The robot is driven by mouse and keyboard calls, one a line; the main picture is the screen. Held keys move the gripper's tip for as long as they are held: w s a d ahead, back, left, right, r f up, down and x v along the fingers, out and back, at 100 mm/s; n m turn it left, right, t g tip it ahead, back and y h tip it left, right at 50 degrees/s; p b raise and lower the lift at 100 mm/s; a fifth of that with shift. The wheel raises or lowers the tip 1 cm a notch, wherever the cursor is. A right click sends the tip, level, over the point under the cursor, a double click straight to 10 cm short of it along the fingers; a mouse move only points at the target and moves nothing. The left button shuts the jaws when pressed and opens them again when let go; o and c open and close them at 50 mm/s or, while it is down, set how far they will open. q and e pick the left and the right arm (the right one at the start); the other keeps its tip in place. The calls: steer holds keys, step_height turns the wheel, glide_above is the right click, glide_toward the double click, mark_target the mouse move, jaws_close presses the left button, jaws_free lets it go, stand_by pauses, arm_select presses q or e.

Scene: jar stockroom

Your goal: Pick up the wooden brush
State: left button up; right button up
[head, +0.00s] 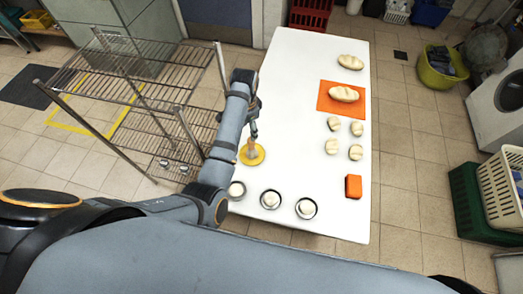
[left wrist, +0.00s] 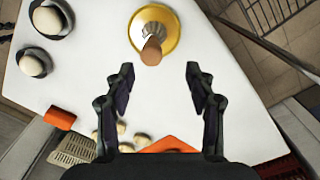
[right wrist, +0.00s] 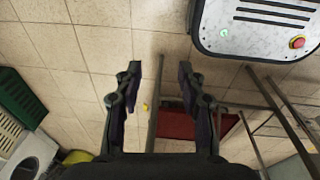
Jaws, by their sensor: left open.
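The wooden brush (head: 250,147) stands on or in a round yellow dish (head: 259,158) near the left edge of the white table. In the left wrist view its brown wooden handle end (left wrist: 151,52) points towards the camera, with a pale part below it over the yellow dish (left wrist: 170,38). My left gripper (head: 253,128) is open above the table, close to the brush. In the left wrist view the handle lies just ahead of the open fingertips (left wrist: 159,78), not between them. My right gripper (right wrist: 160,70) is open and empty, over the floor.
The white table (head: 300,80) holds dough loaves (head: 344,94), an orange mat (head: 324,103), small dough pieces (head: 331,147), an orange block (head: 353,186) and dark round tins (head: 306,208). A wire rack (head: 125,85) stands close left of my left arm.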

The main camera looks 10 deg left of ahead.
mark_target(251, 145)
arm_select(q)
steer(key=f, duration=0.1)
steer(key=d+f, duration=0.1)
steer(key=shift+f, duration=0.3)
steer(key=shift+a+f+p, duration=0.15)
steer(key=shift+f, duration=0.45)
steer(key=shift+a+f+p, duration=0.15)
steer(key=shift+f, duration=0.4)
steer(key=shift+d+f, duration=0.1)
steer(key=shift+d, duration=0.15)
steer(key=shift+s+d+f+p, duration=0.25)
steer(key=shift+f+p, duration=0.15)
steer(key=shift+f, duration=0.1)
steer(key=f, duration=0.3)
steer(key=shift+s+a+f, duration=0.25)
steer(key=shift+a+f, duration=0.1)
steer(key=shift+f, duration=0.2)
steer(key=shift+d, duration=0.15)
steer(key=c, duration=1)
jaws_close()
arm_select(e)
steer(key=shift+d+r, duration=0.45)
steer(key=shift+r, duration=0.4)
